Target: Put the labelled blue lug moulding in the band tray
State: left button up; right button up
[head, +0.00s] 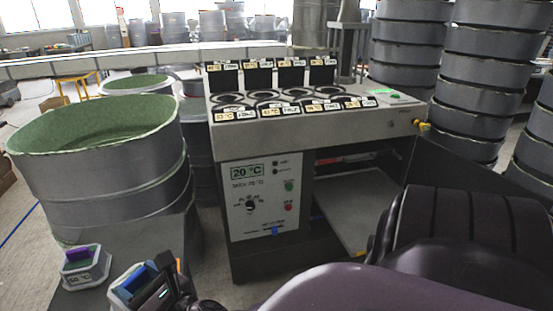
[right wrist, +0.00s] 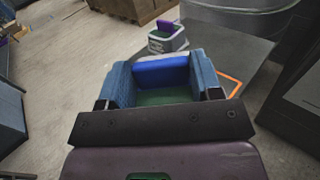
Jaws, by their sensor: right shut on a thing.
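The blue lug moulding (right wrist: 160,70) shows bright blue between the fingers of my right gripper (right wrist: 160,88) in the right wrist view. Its label is not visible there. In the head view my right gripper (head: 155,283), partly cut off by the bottom edge, is at a pale grey tray (head: 122,298) with blue showing inside it. Green shows below the moulding in the wrist view; I cannot tell whether the moulding touches the tray floor. A second grey tray (head: 88,277), labelled with a temperature, holds a purple piece (head: 78,254). My left gripper is out of view.
A large green-lined drum (head: 100,170) stands behind the trays. A grey control cabinet (head: 265,195) with labelled black panels and round openings stands in the middle. Stacked drums (head: 490,60) fill the right back. An orange outline (right wrist: 232,84) lies beside the near tray.

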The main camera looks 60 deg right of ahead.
aim_at(378, 216)
jog(key=l+z, duration=0.15)
jog(key=z, duration=0.3)
jog(key=l+z, duration=0.2)
jog(key=z, duration=0.3)
jog(key=i+l+z, duration=0.1)
jog(key=l+z, duration=0.35)
jog(key=l, duration=0.25)
jog(key=i+l, duration=0.1)
jog(key=l, duration=0.35)
jog(key=i+l+z, duration=0.1)
jog(key=l, duration=0.3)
jog(key=i+l, duration=0.15)
jog(key=l, duration=0.3)
jog(key=k+z, duration=0.05)
